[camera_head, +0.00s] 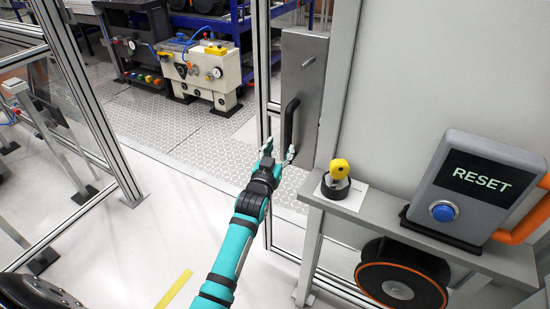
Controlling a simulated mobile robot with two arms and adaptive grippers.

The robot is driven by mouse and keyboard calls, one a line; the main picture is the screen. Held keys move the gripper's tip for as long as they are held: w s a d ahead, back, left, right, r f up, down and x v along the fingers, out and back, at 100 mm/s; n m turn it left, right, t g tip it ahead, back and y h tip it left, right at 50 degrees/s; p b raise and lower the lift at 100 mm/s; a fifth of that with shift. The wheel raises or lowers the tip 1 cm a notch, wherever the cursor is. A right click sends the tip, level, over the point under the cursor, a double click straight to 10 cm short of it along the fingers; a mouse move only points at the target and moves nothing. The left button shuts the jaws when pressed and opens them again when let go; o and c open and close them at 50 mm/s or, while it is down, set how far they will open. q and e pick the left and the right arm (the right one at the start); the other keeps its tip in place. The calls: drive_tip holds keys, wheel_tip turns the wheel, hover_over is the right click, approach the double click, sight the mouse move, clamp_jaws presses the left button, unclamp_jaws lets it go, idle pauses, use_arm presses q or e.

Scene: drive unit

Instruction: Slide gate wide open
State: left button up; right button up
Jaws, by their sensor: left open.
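The gate shows as an aluminium frame (264,75) with a grey metal plate (303,75) beside it. A black bar handle (290,126) stands upright on the plate. My left gripper (279,153) is open at the lower end of the handle, with its fingertips spread. I cannot tell whether a finger touches the handle. To the left of the frame is a wide opening onto the patterned floor. My right gripper is not in view.
A grey shelf (382,217) on the right carries a yellow-topped black knob (340,170) and a RESET box (468,190) with a blue button. A fence post (95,110) stands at left. White machinery (203,72) is behind. The floor at lower left is mostly clear.

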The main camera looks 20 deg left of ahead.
use_arm(q)
drive_tip(key=s, duration=0.4)
drive_tip(key=shift+s+d, duration=0.15)
drive_tip(key=shift+d, duration=0.1)
drive_tip(key=shift+f, duration=0.1)
